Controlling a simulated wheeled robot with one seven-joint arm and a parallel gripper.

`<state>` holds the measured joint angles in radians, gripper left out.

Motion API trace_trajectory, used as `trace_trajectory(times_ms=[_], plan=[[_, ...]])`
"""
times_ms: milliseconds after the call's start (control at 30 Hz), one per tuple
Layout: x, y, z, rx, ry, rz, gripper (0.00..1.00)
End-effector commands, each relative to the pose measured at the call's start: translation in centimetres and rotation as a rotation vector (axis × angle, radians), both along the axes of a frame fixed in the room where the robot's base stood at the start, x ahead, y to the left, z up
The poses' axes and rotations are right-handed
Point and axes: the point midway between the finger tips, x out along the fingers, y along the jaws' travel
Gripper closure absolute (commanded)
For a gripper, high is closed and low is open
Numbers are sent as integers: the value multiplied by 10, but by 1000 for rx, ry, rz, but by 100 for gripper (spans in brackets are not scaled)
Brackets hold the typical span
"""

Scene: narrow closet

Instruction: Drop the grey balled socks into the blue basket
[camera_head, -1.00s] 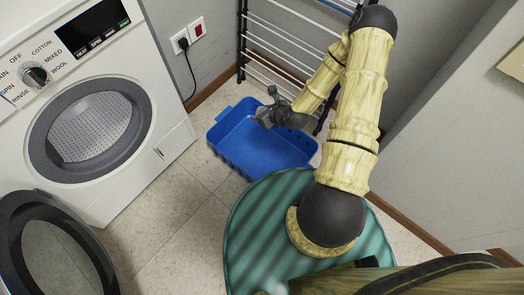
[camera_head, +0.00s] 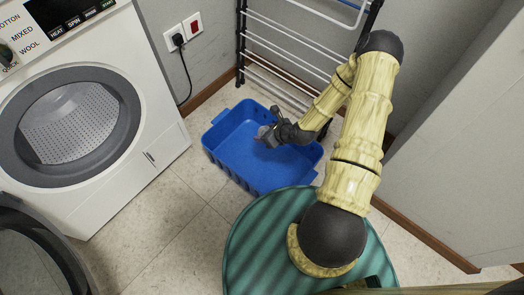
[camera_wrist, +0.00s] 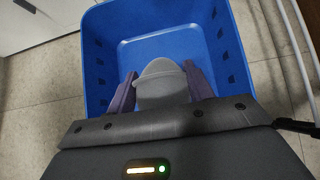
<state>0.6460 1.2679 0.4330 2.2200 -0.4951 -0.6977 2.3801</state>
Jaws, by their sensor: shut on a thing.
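The blue basket (camera_head: 226,150) stands on the floor in front of the drying rack, and it also shows in the wrist view (camera_wrist: 97,60). My gripper (camera_head: 263,133) is over the inside of the basket in the head view. In the wrist view my gripper (camera_wrist: 160,88) is shut on the grey balled socks (camera_wrist: 161,83), one finger on each side. The socks appear above the basket's open inside, whose bare floor shows beyond them. In the head view the socks (camera_head: 263,131) are small and mostly hidden by my gripper.
A white washing machine (camera_head: 120,190) with its round door (camera_head: 40,250) swung open stands at the left. A drying rack (camera_head: 270,45) is behind the basket against the wall. A wall socket with a plugged cable (camera_head: 178,40) is above. Bare floor (camera_head: 165,235) lies between machine and basket.

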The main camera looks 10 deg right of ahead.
Motion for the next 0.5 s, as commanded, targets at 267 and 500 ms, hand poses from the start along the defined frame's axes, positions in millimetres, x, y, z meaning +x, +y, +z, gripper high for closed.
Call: trace_trajectory(times_ms=[267,500], plan=[[0,0,-19,-1,0,1,71],[0,0,-42,-1,-1,1,71]])
